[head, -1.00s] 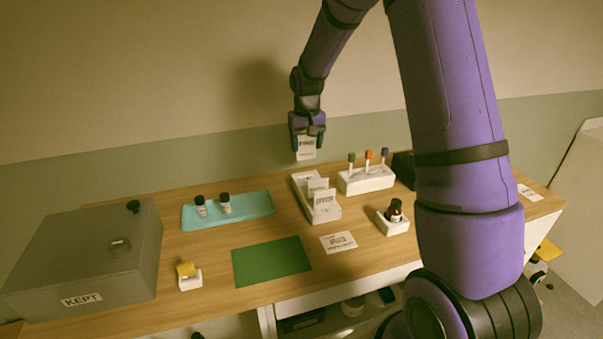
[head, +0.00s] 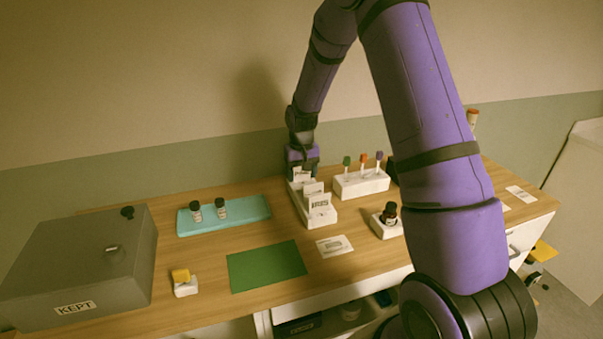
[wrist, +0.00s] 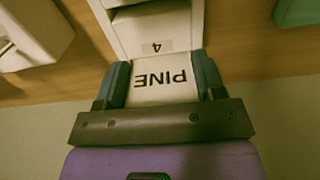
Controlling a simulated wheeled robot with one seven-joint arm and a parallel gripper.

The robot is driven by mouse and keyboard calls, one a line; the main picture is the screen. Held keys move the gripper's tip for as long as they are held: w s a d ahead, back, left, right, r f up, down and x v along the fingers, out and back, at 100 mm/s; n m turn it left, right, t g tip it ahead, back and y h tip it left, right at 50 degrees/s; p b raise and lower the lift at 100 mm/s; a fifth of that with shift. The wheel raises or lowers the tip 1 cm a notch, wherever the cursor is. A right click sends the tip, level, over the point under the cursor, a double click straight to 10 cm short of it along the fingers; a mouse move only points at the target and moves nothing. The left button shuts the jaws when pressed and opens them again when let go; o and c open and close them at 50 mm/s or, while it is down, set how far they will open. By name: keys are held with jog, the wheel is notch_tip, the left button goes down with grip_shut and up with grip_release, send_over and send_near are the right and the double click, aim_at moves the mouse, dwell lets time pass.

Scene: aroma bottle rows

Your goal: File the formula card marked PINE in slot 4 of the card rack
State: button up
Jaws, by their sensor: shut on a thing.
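My gripper (wrist: 163,85) is shut on the white PINE card (wrist: 162,90), which shows between its fingers in the wrist view. In the head view my gripper (head: 302,170) is at the back end of the white card rack (head: 322,217). The rack also shows in the wrist view (wrist: 120,32), with a label 4 (wrist: 157,47) right by the card's edge. The card is at the slot by this label; how deep it sits I cannot tell. Other cards, one marked IRIS (head: 319,203), stand in the front slots.
A white holder (head: 361,185) with several colour-topped sticks stands right of the rack. A teal tray (head: 250,213) with two dark bottles is to the left. A green mat (head: 267,266), a flat card (head: 334,246) and a bottle in a white stand (head: 386,230) lie in front.

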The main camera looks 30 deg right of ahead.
jog(key=shift+f, duration=0.15)
jog(key=o, duration=0.9)
